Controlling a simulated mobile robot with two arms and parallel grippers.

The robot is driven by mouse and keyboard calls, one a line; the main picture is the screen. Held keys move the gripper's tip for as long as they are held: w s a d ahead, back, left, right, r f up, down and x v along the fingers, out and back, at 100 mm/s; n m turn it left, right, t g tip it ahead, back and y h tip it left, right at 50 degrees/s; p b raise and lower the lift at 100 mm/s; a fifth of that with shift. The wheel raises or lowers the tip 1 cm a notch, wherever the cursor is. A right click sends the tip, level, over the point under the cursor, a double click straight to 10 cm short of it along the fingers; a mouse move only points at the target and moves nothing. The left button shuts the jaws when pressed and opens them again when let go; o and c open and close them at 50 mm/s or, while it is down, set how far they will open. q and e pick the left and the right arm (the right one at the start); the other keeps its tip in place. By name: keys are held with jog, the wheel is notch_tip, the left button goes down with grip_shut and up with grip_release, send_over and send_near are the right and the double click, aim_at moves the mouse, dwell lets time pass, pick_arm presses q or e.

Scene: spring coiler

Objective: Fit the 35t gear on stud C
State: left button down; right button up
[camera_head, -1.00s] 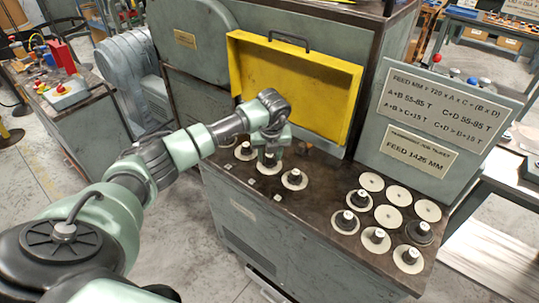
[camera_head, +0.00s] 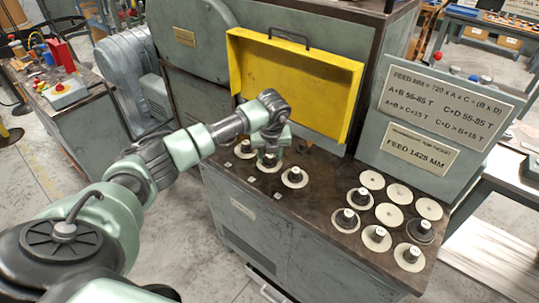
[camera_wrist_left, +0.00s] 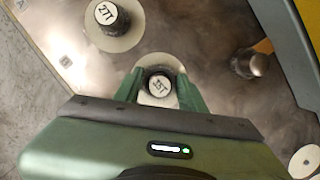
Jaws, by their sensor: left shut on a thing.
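My left gripper (camera_head: 268,155) points down over the bench top. In the left wrist view its fingers (camera_wrist_left: 161,88) are shut on the dark hub of the 35t gear (camera_wrist_left: 158,82), whose pale disc shows between and beyond the fingers. In the head view the gear's disc (camera_head: 266,167) shows below the fingers, low over the bench; I cannot tell whether it is on a stud. A 27T gear (camera_wrist_left: 117,25) sits beside it. A bare dark stud (camera_wrist_left: 252,64) stands to the right in the wrist view. Which stud is C cannot be read. My right gripper is not in view.
Another hubbed gear (camera_head: 294,178) stands to the right of my gripper. Several pale gears (camera_head: 390,215) lie at the bench's right end. A raised yellow cover (camera_head: 300,95) stands behind. A sign board (camera_head: 440,115) stands at the right. The bench middle (camera_head: 325,185) is clear.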

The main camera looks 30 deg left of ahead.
pick_arm(q)
jog(key=c, duration=0.7)
grip_release()
jog(key=shift+c, duration=0.2)
jog(key=b+v, duration=0.1)
jog(key=v, duration=0.6)
jog(key=shift+r, duration=0.2)
notch_tip(320, 180, up, 13)
jog(key=p, duration=0.7)
jog(key=shift+p, duration=0.35)
jog(key=shift+s+r, duration=0.1)
jog(key=shift+r, duration=0.05)
jog(key=shift+d, duration=0.1)
